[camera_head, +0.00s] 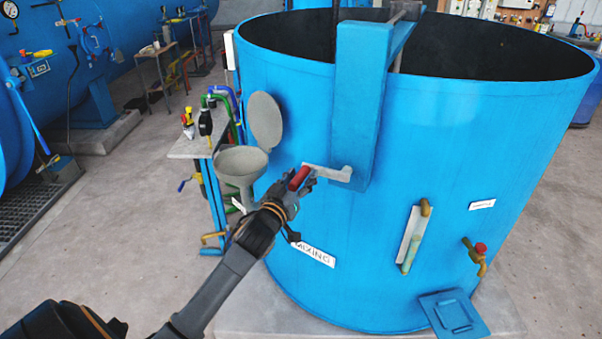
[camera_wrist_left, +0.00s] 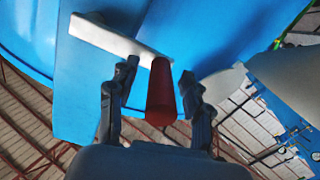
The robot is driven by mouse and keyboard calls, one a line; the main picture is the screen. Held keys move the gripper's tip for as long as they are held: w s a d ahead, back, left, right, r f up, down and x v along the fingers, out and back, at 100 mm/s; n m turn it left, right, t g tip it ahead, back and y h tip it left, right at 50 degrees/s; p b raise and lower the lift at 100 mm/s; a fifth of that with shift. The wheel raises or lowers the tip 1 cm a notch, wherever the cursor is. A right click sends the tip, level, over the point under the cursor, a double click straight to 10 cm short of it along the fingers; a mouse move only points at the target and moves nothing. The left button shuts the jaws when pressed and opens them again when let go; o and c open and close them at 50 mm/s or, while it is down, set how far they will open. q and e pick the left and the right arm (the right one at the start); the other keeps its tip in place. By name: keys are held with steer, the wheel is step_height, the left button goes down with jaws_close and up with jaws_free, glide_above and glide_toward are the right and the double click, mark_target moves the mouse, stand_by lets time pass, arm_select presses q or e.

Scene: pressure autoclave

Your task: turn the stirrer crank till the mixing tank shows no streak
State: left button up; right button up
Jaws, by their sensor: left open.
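The blue mixing tank (camera_head: 400,240) stands open-topped at the centre right in the head view, with a label reading MIXING low on its wall. A blue stirrer housing (camera_head: 358,110) hangs over its rim. The crank arm (camera_head: 333,173) is pale metal with a red handle (camera_head: 299,178). My left gripper (camera_head: 300,187) is at the handle. In the left wrist view the red handle (camera_wrist_left: 161,92) lies between the two spread fingers (camera_wrist_left: 158,88), with gaps on both sides. A sight glass (camera_head: 411,240) is on the tank wall; no streak can be made out. My right gripper is not in view.
A grey funnel (camera_head: 241,165) with a raised lid (camera_head: 265,120) stands left of the tank, beside a small table (camera_head: 190,148) with valves. A red-knobbed tap (camera_head: 479,254) and a blue plate (camera_head: 452,314) are at the lower right.

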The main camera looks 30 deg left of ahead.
arm_select(q)
steer(key=shift+w+a, duration=0.1)
steer(key=shift+w, duration=0.25)
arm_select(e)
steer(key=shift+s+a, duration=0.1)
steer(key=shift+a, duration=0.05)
arm_select(q)
steer(key=shift+c, duration=0.7)
jaws_close()
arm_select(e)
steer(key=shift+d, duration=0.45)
arm_select(q)
steer(key=shift+f, duration=0.15)
